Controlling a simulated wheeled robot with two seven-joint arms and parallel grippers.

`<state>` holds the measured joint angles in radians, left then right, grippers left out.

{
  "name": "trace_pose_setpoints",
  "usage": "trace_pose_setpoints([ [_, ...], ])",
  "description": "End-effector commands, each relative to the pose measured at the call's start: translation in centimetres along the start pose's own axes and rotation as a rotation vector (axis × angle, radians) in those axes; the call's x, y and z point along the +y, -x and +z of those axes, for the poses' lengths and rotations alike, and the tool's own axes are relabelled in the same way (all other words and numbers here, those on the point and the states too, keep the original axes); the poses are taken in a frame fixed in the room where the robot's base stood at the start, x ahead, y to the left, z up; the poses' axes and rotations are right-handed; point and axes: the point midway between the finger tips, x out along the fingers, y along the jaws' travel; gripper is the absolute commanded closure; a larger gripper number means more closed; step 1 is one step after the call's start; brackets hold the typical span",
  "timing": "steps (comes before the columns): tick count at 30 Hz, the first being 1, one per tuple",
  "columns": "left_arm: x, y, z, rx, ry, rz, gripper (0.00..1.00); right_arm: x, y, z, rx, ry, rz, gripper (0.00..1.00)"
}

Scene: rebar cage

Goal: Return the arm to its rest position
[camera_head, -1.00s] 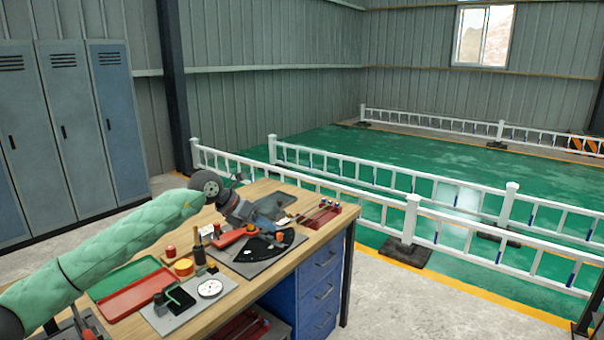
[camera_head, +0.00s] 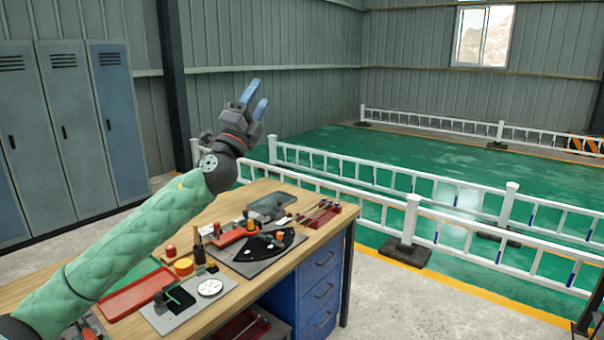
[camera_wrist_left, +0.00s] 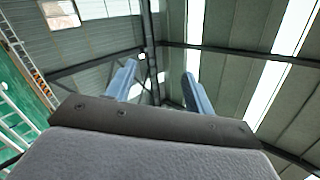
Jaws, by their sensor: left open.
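My left gripper (camera_head: 254,98) is raised in the air above the back of the workbench, with its blue fingers pointing up and apart. It is open and empty. In the left wrist view the two blue fingers (camera_wrist_left: 160,85) stand apart against the roof beams, with nothing between them. My left arm, in a green quilted sleeve, comes in from the lower left. My right gripper is not in view.
The wooden workbench (camera_head: 318,241) holds a red tray (camera_head: 140,294), a grey board with a black fan-shaped piece (camera_head: 262,247), a yellow roll (camera_head: 183,266) and a red tool rack (camera_head: 335,217). Lockers (camera_head: 75,120) stand left. White railings (camera_head: 411,217) stand behind and right.

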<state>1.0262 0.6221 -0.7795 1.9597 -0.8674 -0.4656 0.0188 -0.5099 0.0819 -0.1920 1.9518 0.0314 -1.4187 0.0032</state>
Motion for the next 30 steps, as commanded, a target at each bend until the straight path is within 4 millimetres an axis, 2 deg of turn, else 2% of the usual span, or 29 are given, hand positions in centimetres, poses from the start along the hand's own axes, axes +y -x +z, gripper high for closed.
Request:
trace_pose_setpoints([
  [5,1.5,3.4,2.1,-0.279,0.227,0.072,0.47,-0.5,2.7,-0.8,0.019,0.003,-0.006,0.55],
  [8,3.7,6.5,2.9,-0.435,0.354,0.151,0.47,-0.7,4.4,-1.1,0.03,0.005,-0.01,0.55],
  [13,8.5,13.4,2.6,-0.671,0.548,0.331,0.47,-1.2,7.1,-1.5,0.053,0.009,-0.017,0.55],
  [21,15.2,24.9,-0.7,-0.922,0.764,0.622,0.47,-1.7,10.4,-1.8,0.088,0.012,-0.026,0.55],
  [30,19.8,36.8,-5.8,-1.087,0.939,0.896,0.47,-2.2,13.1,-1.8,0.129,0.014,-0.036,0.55],
])
